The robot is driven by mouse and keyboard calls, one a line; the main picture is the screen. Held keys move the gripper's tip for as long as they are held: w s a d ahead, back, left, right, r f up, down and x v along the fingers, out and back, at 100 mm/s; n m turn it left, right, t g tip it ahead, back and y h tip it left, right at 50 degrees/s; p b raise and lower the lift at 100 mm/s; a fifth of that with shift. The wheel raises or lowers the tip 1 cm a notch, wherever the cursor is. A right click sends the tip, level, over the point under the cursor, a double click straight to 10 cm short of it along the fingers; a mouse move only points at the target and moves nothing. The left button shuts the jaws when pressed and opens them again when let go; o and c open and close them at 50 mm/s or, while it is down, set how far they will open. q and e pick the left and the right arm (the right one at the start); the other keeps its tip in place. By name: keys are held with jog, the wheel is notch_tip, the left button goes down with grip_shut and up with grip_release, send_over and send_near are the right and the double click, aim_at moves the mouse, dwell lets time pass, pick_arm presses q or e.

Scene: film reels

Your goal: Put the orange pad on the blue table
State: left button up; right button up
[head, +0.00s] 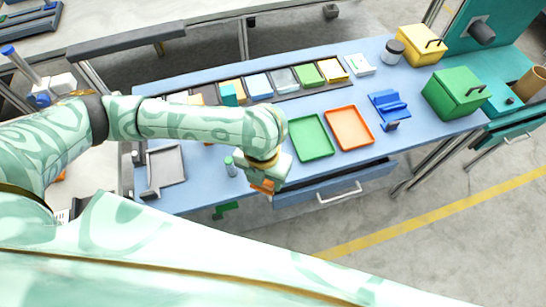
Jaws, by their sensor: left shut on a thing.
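The blue table (205,190) is a long light-blue top running from the lower left to the upper right. My left arm reaches across its front part from the left. My left gripper (268,180) is at the table's front edge, above the drawer side. It is shut on the orange pad (262,187), of which only a small piece shows below the gripper. The arm and gripper hide the rest of the pad, and whether it touches the table cannot be told. My right gripper is not in view.
A green tray (311,137) and an orange tray (349,128) lie right of the gripper. A small green-capped bottle (230,167) stands close on its left. A blue holder (389,105), green box (455,92) and yellow box (418,45) stand farther right. A drawer (330,186) is below the front edge.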

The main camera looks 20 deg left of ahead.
pick_arm(q)
jog(key=shift+w+f+m, duration=0.15)
jog(key=shift+w+m, duration=0.05)
jog(key=shift+m, duration=0.2)
jog(key=w+f+b, duration=0.2)
jog(key=w+f, duration=0.1)
jog(key=w, duration=0.1)
jog(key=w+a+f+b, duration=0.1)
jog(key=w+f+b, duration=0.1)
jog(key=w+f, duration=0.1)
jog(key=w+a+f+b, duration=0.1)
jog(key=w+f+b, duration=0.2)
jog(key=w, duration=0.3)
jog(key=shift+f, duration=0.25)
jog(key=shift+w+f+b, duration=0.2)
jog(key=shift+f+b, duration=0.4)
jog(key=shift+f, duration=1)
jog(key=shift+f, duration=0.1)
jog(key=o, duration=1.1)
jog(key=shift+c, duration=0.2)
